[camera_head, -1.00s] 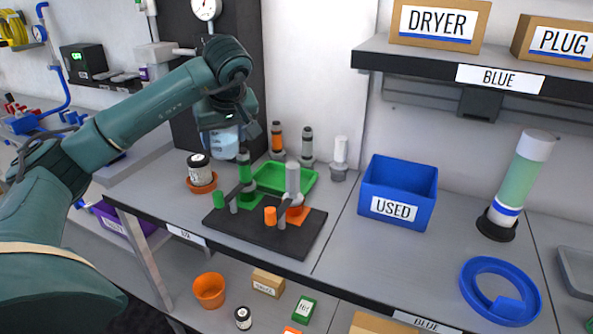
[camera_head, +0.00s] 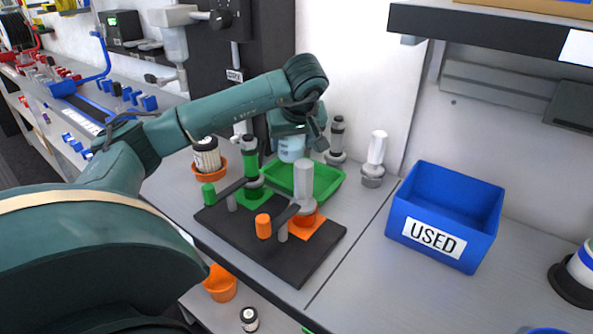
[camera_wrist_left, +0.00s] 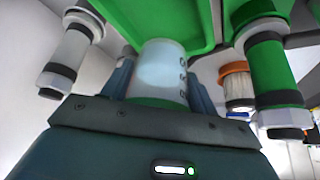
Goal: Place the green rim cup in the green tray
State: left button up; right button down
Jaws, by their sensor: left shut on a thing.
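My left gripper (camera_head: 291,140) is shut on the green rim cup (camera_head: 291,150), a pale translucent cup. In the left wrist view the cup (camera_wrist_left: 161,70) sits between the two fingers, with its green band close to the gripper body. The green tray (camera_head: 328,182) lies on the bench behind the black stand. The cup appears above the tray's back left part; the exact gap is hard to tell. In the left wrist view the green tray (camera_wrist_left: 165,18) fills the top, beyond the cup. My right gripper is not in view.
The black stand (camera_head: 265,240) carries a green cylinder (camera_head: 250,160) and a grey cylinder (camera_head: 304,182) in front of the tray. A grey-white bottle (camera_head: 376,155) stands to its right. An orange dish with a jar (camera_head: 207,155) is at left, and a blue USED bin (camera_head: 450,205) at right.

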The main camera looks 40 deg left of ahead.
aim_at(293, 159)
pick_arm(q)
jog(key=shift+f, duration=2.85)
jog(key=shift+f+b, duration=0.15)
jog(key=shift+b, duration=0.15)
jog(key=o, duration=1)
jog(key=shift+o, duration=0.2)
jog(key=shift+d+r, duration=0.15)
jog(key=shift+r, duration=0.4)
jog(key=p+v, duration=0.1)
jog(key=v, duration=1)
jog(key=shift+p, duration=0.3)
jog(key=shift+s+d, duration=0.1)
jog(key=shift+s, duration=0.05)
